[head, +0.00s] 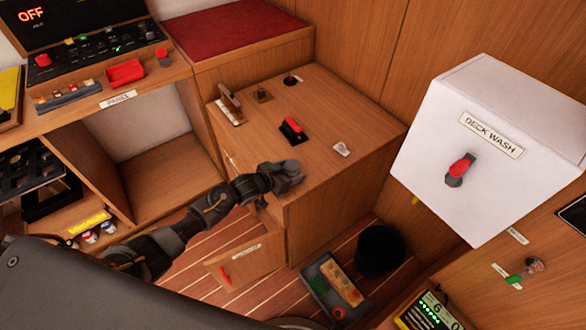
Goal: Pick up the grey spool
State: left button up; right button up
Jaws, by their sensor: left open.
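I cannot make out a grey spool with certainty in the head view. My left arm reaches in from the lower left, and my left gripper (291,174) is at the front edge of the wooden cabinet top (350,110). It is open, and I see nothing held in it. A small whitish piece (342,149) lies on the cabinet top to the right of the gripper; its kind is unclear. My right gripper is not in view.
A red and black switch (293,131) stands on the cabinet top behind the gripper. Below, a labelled drawer (245,262) sticks out. A grey tray (318,284) and black bin (380,250) stand on the floor. A white DECK WASH box (480,190) is at right.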

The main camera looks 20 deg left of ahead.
aim_at(290, 167)
pick_arm(q)
jog(key=c, duration=1)
jog(key=shift+c, duration=0.2)
jog(key=shift+r, duration=0.4)
jog(key=shift+c, duration=1)
notch_tip(290, 167, up, 3)
jog(key=shift+f, duration=0.2)
jog(key=d+r+v, duration=0.1)
jog(key=v, duration=0.7)
jog(key=d+r+v, duration=0.1)
jog(key=r+v, duration=0.1)
jog(key=v, duration=0.6)
jog(key=shift+r, duration=0.35)
